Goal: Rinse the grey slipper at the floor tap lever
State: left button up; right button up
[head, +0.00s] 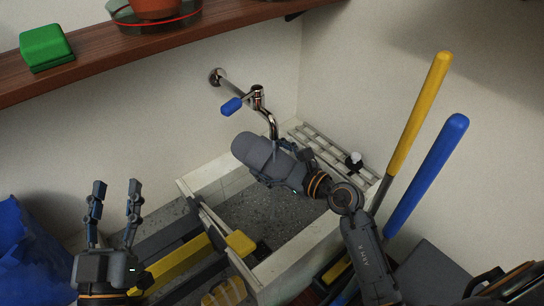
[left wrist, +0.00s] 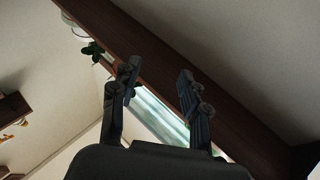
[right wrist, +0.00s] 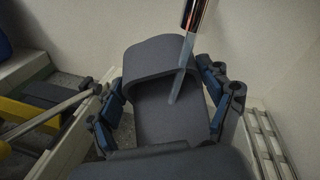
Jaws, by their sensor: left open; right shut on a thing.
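The grey slipper (head: 262,152) is held under the tap over the basin, and it also shows in the right wrist view (right wrist: 160,55). My right gripper (head: 285,168) is shut on it, with one finger along each side in the right wrist view. The tap (head: 257,97) comes out of the wall, and its blue lever (head: 232,106) points to the left. The curved spout (head: 273,124) ends just above the slipper. A thin translucent stream (right wrist: 178,85) runs from the spout towards the slipper's opening. My left gripper (head: 116,188) is open and empty, left of the basin.
The basin (head: 195,181) has a pale rim, with a slatted rack (head: 325,147) behind it. Yellow (head: 420,110) and blue (head: 430,170) handles lean at the right. A wooden shelf (head: 95,55) with a green box (head: 45,47) overhangs the left. A blue bag (head: 25,255) lies far left.

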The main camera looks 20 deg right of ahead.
aim_at(268, 167)
jog(key=shift+s+a+p, duration=0.25)
jog(key=shift+s+a, duration=0.05)
jog(key=shift+s, duration=0.4)
jog(key=shift+s+a+p, duration=0.2)
jog(key=shift+s+a, duration=0.1)
jog(key=shift+s, duration=0.4)
pick_arm(q)
notch_tip(268, 167, down, 8)
jog(key=a+g+y, duration=0.1)
jog(key=g, duration=0.4)
jog(key=shift+w+p, duration=0.2)
jog(key=shift+p, duration=0.25)
pick_arm(e)
jog(key=shift+s+a, duration=0.4)
jog(key=shift+s, duration=0.4)
jog(key=shift+s+a, duration=0.35)
jog(key=shift+s, duration=0.45)
